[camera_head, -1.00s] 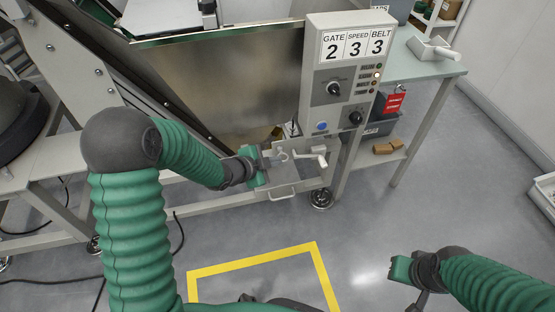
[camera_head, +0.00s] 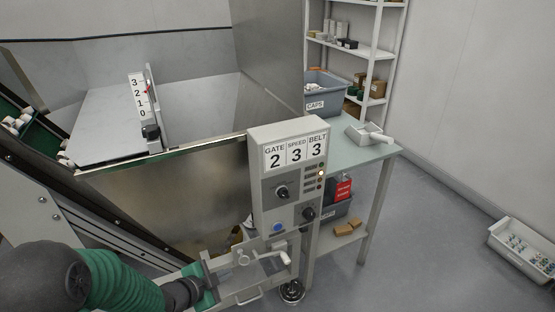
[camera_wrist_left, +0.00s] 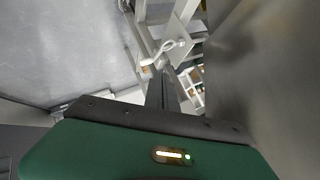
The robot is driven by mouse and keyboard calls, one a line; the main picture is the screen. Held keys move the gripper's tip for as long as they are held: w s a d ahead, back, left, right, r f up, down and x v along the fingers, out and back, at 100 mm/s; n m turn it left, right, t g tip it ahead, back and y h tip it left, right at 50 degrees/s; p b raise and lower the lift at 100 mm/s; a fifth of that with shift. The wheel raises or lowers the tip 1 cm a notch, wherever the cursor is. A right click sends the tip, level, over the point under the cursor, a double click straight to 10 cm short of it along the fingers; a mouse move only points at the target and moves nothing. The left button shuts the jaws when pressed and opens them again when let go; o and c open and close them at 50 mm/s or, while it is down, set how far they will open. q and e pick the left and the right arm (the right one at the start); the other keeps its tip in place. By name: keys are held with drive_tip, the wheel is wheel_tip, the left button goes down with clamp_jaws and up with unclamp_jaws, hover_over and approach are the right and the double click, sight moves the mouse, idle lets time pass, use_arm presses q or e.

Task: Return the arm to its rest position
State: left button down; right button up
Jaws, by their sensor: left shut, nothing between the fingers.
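My left arm (camera_head: 115,280) comes in from the lower left in the head view, with a green sleeve. Its gripper (camera_head: 212,270) is beside the left end of the small metal tray (camera_head: 248,296) under the control panel. In the left wrist view the gripper (camera_wrist_left: 164,92) has its dark fingers together, with nothing between them. A light crank handle (camera_head: 270,257) is right of the gripper and also shows beyond the fingertips in the wrist view (camera_wrist_left: 170,45). I cannot tell whether the gripper touches the tray. My right gripper is out of view.
The control panel (camera_head: 289,175) reads gate 2, speed 3, belt 3. The metal hopper (camera_head: 180,195) stands close beside my left arm. A green-topped table (camera_head: 350,150) with a scoop (camera_head: 370,133) and a caps bin (camera_head: 325,92) is behind. Clear floor lies at right, before a white parts tray (camera_head: 520,250).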

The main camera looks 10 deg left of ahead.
use_arm(q)
drive_tip(key=s+d+r+n+g+y+p, duration=0.15)
drive_tip(key=s+n+g, duration=0.25)
drive_tip(key=s+n, duration=0.4)
drive_tip(key=s+d+r+n+g+y, duration=0.1)
drive_tip(key=s+n+g+y, duration=0.3)
drive_tip(key=s, duration=0.6)
wheel_tip(320, 180, up, 30)
drive_tip(key=n+h+p, duration=0.1)
drive_tip(key=p, duration=2.9)
drive_tip(key=shift+w+f+t+h, duration=0.15)
drive_tip(key=shift+f+t+h, duration=0.1)
drive_tip(key=shift+t+h, duration=0.15)
drive_tip(key=shift+a, duration=0.1)
